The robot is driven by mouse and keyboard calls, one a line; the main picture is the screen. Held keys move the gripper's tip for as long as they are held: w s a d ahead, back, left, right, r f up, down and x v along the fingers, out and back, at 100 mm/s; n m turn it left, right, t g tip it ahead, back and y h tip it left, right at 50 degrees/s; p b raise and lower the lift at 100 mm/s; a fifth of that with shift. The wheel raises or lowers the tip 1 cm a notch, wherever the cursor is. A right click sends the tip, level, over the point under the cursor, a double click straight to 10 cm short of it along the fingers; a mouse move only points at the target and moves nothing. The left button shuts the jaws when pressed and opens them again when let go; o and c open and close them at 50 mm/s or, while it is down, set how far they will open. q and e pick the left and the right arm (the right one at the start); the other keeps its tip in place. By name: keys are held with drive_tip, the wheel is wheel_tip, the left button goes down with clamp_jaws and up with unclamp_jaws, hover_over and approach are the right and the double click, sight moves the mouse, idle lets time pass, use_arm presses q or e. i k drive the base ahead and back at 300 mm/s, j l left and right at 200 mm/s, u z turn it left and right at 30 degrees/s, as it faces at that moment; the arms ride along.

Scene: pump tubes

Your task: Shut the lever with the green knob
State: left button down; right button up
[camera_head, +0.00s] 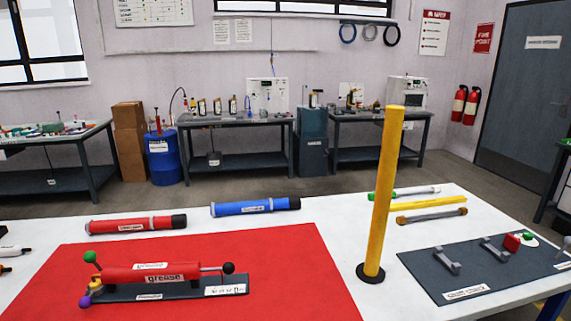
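The green knob (90,257) is at the upper left end of a red tube labelled grease (152,273), raised above the end cap. Its lever is short and mostly too small to make out. A purple knob (84,302) sits low at the same end, with a small yellow part between them. A rod with a black knob (228,268) sticks out of the right end. The tube rests on a dark base plate (200,290) on a red mat (300,265). Neither of my grippers is in view.
A red tube (135,225) and a blue tube (255,207) lie behind the mat. A tall yellow tube (388,190) stands upright on a black foot to the right. A dark board (480,285) with grey brackets lies at far right. The mat's right part is clear.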

sight(90, 257)
drive_tip(key=j, duration=0.65)
drive_tip(key=k+j, duration=0.15)
drive_tip(key=j, duration=0.45)
